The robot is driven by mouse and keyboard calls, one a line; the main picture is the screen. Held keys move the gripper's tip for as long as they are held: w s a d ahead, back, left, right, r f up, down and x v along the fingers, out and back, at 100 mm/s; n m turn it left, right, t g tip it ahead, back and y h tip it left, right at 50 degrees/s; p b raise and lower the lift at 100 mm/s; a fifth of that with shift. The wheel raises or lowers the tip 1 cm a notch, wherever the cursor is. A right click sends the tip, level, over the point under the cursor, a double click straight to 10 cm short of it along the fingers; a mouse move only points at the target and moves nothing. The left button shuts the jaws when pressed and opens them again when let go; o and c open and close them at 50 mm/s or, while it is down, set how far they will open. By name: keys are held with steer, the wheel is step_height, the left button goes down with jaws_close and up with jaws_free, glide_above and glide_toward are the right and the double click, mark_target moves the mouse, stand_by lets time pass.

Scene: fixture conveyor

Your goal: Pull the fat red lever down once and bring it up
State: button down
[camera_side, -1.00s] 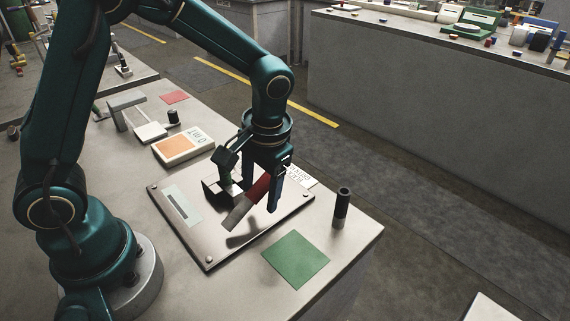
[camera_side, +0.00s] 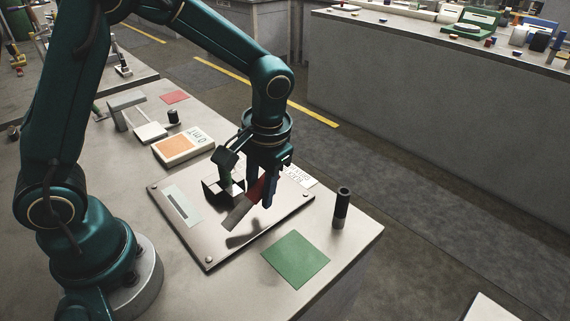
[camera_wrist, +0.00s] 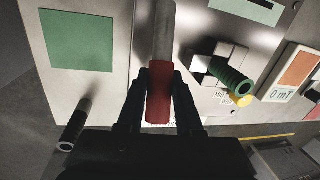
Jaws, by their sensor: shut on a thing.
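The lever has a fat red grip (camera_side: 257,187) and a flat grey shaft (camera_side: 238,214). It slants over a metal plate (camera_side: 213,255) in the side view. In the wrist view the red grip (camera_wrist: 159,98) lies between my two dark fingers, with the grey shaft (camera_wrist: 164,30) running toward the top edge. My gripper (camera_wrist: 161,80) is shut on the red grip, one finger on each side. In the side view my gripper (camera_side: 261,195) points down over the plate, and its near finger hides part of the grip. The lever's pivot is not clear.
A block (camera_wrist: 215,65) with a green ribbed knob (camera_wrist: 232,82) stands close beside the lever. A dark upright cylinder (camera_side: 341,208) and a green square (camera_side: 296,260) lie toward the front. A meter with an orange panel (camera_side: 183,146) stands behind the plate.

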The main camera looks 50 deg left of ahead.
mark_target(255, 185)
stand_by(0.8)
steer(key=shift+s+r+t, duration=0.45)
steer(key=shift+r+t, duration=0.3)
steer(key=shift+t, duration=0.35)
steer(key=c, duration=0.6)
jaws_free()
steer(key=shift+v, duration=2.6)
steer(key=shift+a, duration=0.1)
